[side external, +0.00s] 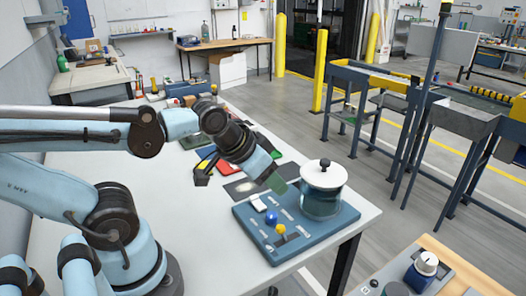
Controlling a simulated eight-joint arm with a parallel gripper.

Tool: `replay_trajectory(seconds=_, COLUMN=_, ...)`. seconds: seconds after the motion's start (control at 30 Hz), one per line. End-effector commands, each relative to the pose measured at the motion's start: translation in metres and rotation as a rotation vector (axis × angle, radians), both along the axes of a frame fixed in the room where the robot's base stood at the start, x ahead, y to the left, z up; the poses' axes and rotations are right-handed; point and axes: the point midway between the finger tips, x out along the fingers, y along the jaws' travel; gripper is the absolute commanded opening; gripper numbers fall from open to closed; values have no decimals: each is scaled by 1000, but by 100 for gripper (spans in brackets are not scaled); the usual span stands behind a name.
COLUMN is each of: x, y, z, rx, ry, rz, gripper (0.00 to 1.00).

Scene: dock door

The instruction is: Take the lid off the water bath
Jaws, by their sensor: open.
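The water bath (320,204) is a round, clear teal vessel on the right part of a blue board (325,232). Its white lid (324,176) with a black knob on top sits on the vessel. My gripper (240,183) is open over the table, left of the bath and apart from it. One dark finger shows at its left and a greenish tip at its right. I see nothing held between the fingers.
The blue board also carries a blue ball (271,217), a yellow-topped lever (281,230) and a small white block (258,203). Coloured trays and mats lie behind my gripper. The table's right edge is close to the board. Another bench (445,262) stands at lower right.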

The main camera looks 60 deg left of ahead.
Motion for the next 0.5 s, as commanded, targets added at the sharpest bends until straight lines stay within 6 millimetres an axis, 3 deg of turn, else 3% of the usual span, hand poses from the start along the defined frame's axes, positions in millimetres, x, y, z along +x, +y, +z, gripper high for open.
replay_trajectory(seconds=0.03, x=0, y=0, z=0, rx=0, ry=0, rz=0, gripper=43)
replay_trajectory(seconds=0.13, x=0, y=0, z=0, rx=0, ry=0, rz=0, gripper=57)
replay_trajectory(seconds=0.5, x=5, y=0, z=7, rx=-13, ry=17, rz=18, gripper=57)
